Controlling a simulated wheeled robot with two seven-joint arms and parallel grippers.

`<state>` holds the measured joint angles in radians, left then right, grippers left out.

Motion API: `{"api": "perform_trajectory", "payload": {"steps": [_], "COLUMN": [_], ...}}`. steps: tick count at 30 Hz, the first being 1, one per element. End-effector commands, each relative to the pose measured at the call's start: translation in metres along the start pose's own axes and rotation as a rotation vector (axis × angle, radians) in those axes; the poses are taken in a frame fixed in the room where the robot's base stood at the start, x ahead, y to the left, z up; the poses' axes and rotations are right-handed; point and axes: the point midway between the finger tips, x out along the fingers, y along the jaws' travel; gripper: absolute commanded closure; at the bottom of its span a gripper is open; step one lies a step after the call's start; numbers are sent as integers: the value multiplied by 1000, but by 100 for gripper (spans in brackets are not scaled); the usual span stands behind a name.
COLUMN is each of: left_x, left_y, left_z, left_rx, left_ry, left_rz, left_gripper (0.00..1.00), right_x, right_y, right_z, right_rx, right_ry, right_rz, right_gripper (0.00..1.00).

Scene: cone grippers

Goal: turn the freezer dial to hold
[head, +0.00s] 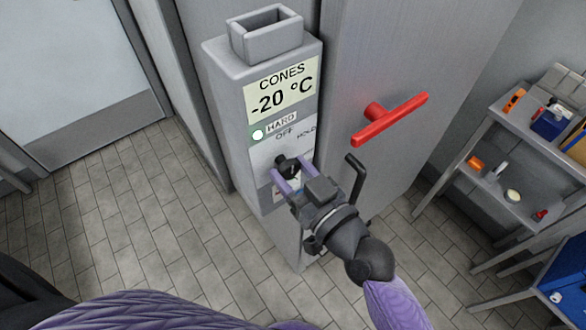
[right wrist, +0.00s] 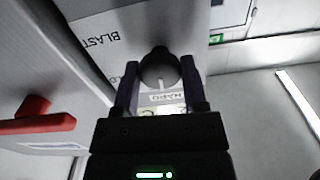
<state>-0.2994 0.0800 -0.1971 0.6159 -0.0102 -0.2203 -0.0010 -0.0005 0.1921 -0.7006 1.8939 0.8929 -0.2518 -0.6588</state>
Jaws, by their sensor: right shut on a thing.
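The freezer dial (head: 287,165) is a black round knob on the front of the grey control box (head: 228,95), below the printed words OFF and HOLD. My right gripper (head: 289,172) has its two purple fingers on either side of the dial and is shut on it. In the right wrist view the dial (right wrist: 160,68) sits between the fingers (right wrist: 160,85), with a pale line on its face pointing down in the picture, towards a small label (right wrist: 164,98). I cannot tell for sure which setting that is. My left gripper is not in view.
A red T-shaped handle (head: 390,119) juts from the panel right of the box. An open grey holder (head: 265,34) tops the box. Shelves with tools (head: 520,140) stand at the right. The tiled floor at left is clear.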

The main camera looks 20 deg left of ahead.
Motion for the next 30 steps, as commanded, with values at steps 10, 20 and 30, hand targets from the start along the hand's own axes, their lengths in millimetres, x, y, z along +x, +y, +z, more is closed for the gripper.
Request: {"api": "perform_trajectory", "payload": {"steps": [10,20,30], "left_x": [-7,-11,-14], "left_y": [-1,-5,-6], "left_z": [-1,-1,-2], "left_rx": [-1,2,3], "left_ry": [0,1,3], "left_rz": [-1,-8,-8], "left_gripper": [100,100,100], "right_x": [0,0,0], "right_y": [0,0,0], "right_z": [-1,0,0], "right_rx": [281,590,834], "right_ry": [0,-1,0], "right_rz": [1,0,1], "right_gripper": [100,100,100]}}
